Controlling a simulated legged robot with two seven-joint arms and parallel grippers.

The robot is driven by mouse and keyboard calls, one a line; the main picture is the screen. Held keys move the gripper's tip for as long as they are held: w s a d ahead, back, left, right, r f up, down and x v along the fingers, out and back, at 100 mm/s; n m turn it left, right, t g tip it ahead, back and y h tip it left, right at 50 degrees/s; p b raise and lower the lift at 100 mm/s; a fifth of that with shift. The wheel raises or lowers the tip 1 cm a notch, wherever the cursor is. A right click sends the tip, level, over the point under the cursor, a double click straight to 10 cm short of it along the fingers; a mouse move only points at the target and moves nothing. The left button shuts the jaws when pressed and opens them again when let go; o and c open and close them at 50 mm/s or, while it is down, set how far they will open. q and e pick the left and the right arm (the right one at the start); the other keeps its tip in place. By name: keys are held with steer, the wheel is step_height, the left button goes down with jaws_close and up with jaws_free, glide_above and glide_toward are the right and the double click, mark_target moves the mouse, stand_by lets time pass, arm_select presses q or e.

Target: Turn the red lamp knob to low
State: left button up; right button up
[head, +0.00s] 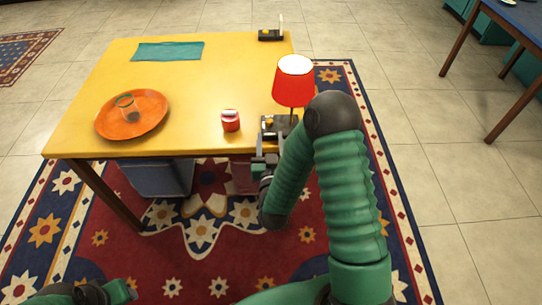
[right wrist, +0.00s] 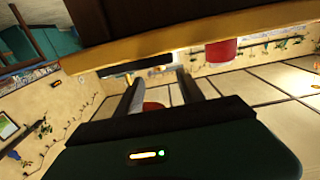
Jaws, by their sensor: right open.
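The red lamp (head: 294,82) stands at the right edge of the yellow table, its shade above a thin stem. Its dark base is partly hidden behind my right arm. I cannot make out the knob clearly. In the right wrist view a red shade (right wrist: 221,51) shows past the table edge. My right gripper (head: 264,163) is at the table's front edge, below the lamp base. In the right wrist view its fingers (right wrist: 160,90) are apart; a small red shape shows between them, partly hidden, and I cannot tell whether they touch it. My left arm's end (head: 115,291) is at the bottom left, its jaws unclear.
The yellow table (head: 190,85) holds a red jar-like item (head: 230,120), an orange plate (head: 150,128) with a glass, a teal cloth (head: 167,51) and a small dark object (head: 271,35). A blue bin (head: 157,178) is underneath. The table's middle is clear.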

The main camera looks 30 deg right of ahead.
steer(key=p+v, duration=0.3)
steer(key=v, duration=0.5)
steer(key=shift+s+a, duration=0.2)
